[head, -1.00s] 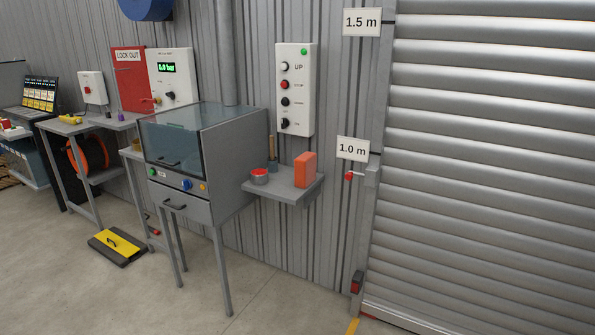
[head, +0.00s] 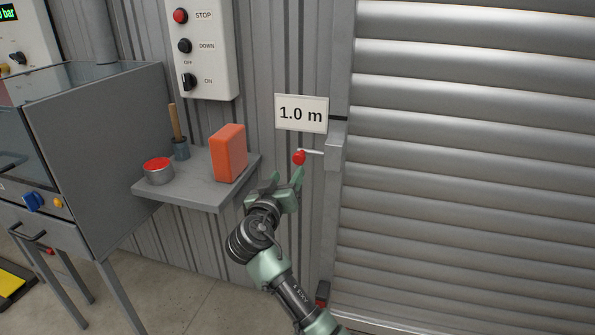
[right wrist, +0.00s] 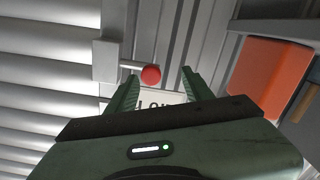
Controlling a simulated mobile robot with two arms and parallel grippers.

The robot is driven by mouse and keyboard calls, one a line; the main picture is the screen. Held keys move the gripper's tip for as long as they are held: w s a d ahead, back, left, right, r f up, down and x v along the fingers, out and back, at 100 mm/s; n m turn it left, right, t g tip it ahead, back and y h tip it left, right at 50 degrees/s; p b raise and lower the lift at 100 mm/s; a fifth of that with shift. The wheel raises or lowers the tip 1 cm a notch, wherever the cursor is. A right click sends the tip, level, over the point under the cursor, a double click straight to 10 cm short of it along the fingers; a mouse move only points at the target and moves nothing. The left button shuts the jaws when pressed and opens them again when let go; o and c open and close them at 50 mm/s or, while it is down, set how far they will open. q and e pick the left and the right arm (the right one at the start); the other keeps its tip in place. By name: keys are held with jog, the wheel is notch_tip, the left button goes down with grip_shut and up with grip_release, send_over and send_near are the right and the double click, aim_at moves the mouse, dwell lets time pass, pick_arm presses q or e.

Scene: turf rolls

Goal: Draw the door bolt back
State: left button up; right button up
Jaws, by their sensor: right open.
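The door bolt has a red ball knob (head: 299,158) on a thin pale rod. The rod runs right into a grey housing (head: 335,146) on the frame of the roller door (head: 460,170). My right gripper (head: 287,183) is open, just below and left of the knob. In the right wrist view the red knob (right wrist: 151,75) shows near the fingertips, in the gap between the two green fingers (right wrist: 157,77), closer to the left one. The fingers are not closed on it. I cannot tell whether a finger touches it. My left gripper is not in view.
A "1.0 m" sign (head: 301,113) hangs just above the knob. A grey shelf (head: 205,190) left of my gripper holds an orange block (head: 229,153), a red-topped tin (head: 158,170) and a wooden-handled brush. A control box (head: 205,45) is above. A grey cabinet (head: 110,150) stands left.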

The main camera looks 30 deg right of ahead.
aim_at(297, 159)
jog(key=shift+m+h, duration=0.4)
jog(key=w+d, duration=0.1)
jog(key=w+d+r, duration=0.1)
jog(key=d, duration=0.1)
jog(key=w+d+r, duration=0.1)
jog(key=d, duration=0.1)
jog(key=shift+w+d, duration=0.1)
jog(key=shift+w, duration=0.05)
jog(key=shift+w+d, duration=0.45)
jog(key=shift+d, duration=0.05)
grip_shut()
jog(key=shift+f, duration=0.15)
dwell(0.5)
